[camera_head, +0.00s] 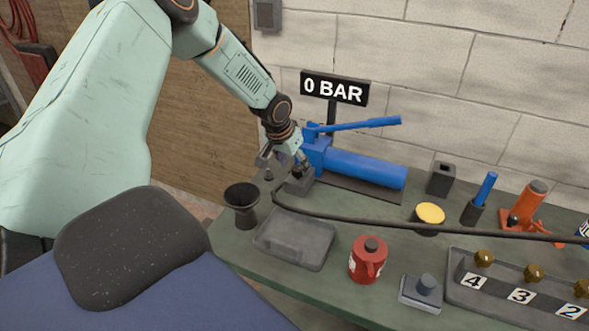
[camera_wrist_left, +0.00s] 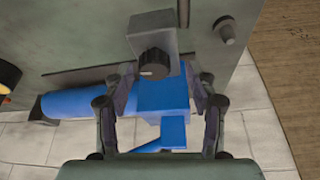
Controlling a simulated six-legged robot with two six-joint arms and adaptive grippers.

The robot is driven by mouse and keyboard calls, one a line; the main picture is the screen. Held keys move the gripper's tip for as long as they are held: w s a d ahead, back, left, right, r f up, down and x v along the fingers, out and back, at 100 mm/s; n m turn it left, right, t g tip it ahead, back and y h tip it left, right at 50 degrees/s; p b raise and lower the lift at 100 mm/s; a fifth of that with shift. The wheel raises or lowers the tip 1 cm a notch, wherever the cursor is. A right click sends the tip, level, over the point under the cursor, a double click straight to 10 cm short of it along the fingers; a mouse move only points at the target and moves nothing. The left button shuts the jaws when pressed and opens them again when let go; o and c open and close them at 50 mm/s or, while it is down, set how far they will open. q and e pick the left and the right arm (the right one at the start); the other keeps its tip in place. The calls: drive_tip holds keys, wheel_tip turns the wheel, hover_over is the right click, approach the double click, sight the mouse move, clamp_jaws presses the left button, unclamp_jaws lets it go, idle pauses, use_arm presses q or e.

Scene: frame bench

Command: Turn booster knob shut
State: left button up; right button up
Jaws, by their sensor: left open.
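The booster knob (camera_wrist_left: 153,64) is a dark ribbed knob with a pale mark on its face. It sits on a grey block (camera_wrist_left: 150,35) at the end of the blue pump (camera_wrist_left: 162,92). In the head view the blue pump (camera_head: 365,168) lies at the back of the bench, with the grey block (camera_head: 298,185) at its left end. My left gripper (camera_head: 287,163) is over that end and partly hides the knob. In the left wrist view my left gripper (camera_wrist_left: 162,84) is open, its fingers apart on either side of the knob. My right gripper is not in view.
A sign (camera_head: 334,88) reads 0 BAR behind the pump. A black hose (camera_head: 400,223) crosses the green bench. A black cup (camera_head: 241,205), grey tray (camera_head: 294,240) and red can (camera_head: 368,260) stand in front. A numbered rack (camera_head: 520,290) is at right.

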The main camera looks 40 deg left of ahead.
use_arm(q)
drive_tip(key=shift+x, duration=0.75)
drive_tip(key=shift+w+d, duration=0.35)
drive_tip(key=shift+w, duration=0.05)
drive_tip(key=shift+d+r, duration=0.1)
drive_tip(key=shift+d, duration=0.1)
drive_tip(key=shift+s+r, duration=0.2)
drive_tip(key=shift+s, duration=0.1)
drive_tip(key=shift+s+a+r, duration=0.1)
drive_tip(key=shift+s, duration=0.1)
drive_tip(key=shift+a, duration=0.2)
drive_tip(key=shift+c, duration=0.2)
drive_tip(key=shift+w+a+f, duration=0.1)
drive_tip(key=shift+f, duration=0.15)
drive_tip(key=shift+c, duration=0.7)
drive_tip(key=shift+w+f, duration=0.15)
drive_tip(key=shift+w, duration=0.05)
drive_tip(key=shift+c, duration=0.7)
drive_tip(key=shift+w, duration=0.15)
drive_tip(key=shift+c, duration=0.8)
drive_tip(key=shift+d, duration=0.3)
drive_tip(key=shift+c, duration=0.7)
drive_tip(key=shift+s+a, duration=0.2)
drive_tip(key=shift+s, duration=0.05)
drive_tip(key=c, duration=0.5)
drive_tip(key=shift+w+d, duration=0.1)
drive_tip(key=shift+c, duration=0.2)
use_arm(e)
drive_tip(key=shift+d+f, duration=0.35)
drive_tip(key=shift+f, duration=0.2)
